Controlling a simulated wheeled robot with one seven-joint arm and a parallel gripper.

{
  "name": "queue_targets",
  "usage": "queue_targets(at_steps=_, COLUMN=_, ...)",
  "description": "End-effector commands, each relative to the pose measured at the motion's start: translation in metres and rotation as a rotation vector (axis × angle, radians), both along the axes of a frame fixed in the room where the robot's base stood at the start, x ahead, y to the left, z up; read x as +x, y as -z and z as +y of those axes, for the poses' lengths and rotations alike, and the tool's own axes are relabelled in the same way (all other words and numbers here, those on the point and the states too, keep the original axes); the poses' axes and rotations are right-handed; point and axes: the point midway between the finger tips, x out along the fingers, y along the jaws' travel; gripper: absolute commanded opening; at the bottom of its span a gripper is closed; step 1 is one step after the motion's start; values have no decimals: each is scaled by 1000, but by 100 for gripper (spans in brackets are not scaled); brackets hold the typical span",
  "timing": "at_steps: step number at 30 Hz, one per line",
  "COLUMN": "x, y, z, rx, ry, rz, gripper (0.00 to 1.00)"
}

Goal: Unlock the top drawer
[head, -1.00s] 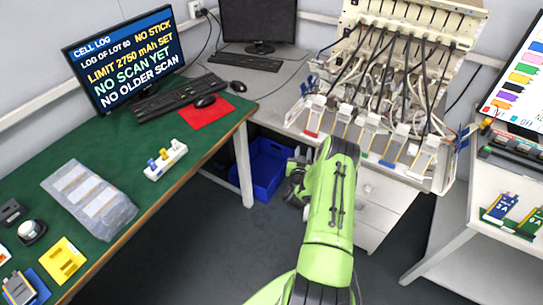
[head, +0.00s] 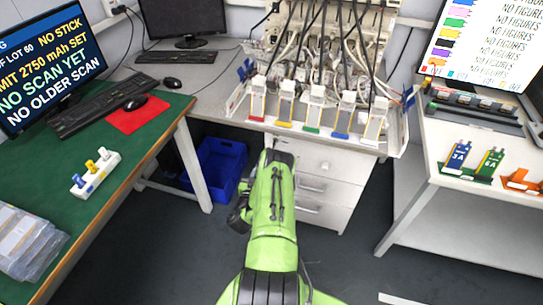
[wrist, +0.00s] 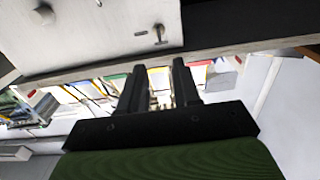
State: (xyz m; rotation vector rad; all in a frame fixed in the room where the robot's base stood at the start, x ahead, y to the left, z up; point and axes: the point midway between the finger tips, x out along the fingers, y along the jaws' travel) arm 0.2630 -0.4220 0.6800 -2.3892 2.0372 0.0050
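The top drawer (head: 309,158) is the uppermost of the white drawers under the grey bench, and it looks closed. A small fitting shows on its front in the head view. In the wrist view, a white panel (wrist: 95,35) fills the top left, with a round knob (wrist: 42,14) and a small metal key-like piece (wrist: 160,34); this appears to be the drawer front. My gripper (wrist: 158,72) has two dark fingers with a gap between them and nothing in it. The fingertips lie below the panel's edge in the picture, apart from the key-like piece. My arm hides the drawers' left part in the head view.
A tester rack with several coloured clips (head: 310,118) overhangs the bench front above the drawers. A blue bin (head: 217,165) stands on the floor to the left. A green table (head: 125,150) is at left, a white side table (head: 450,125) at right. Floor before the drawers is open.

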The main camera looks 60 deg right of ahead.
Motion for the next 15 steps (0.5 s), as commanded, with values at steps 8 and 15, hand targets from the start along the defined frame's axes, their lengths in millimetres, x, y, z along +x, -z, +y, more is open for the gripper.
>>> queue_targets(at_steps=8, x=8, y=3, z=-75, rx=-8, ry=10, rz=-6, gripper=32)
queue_targets(at_steps=15, x=17, y=2, z=-118, rx=-4, ry=5, rz=-5, gripper=32)
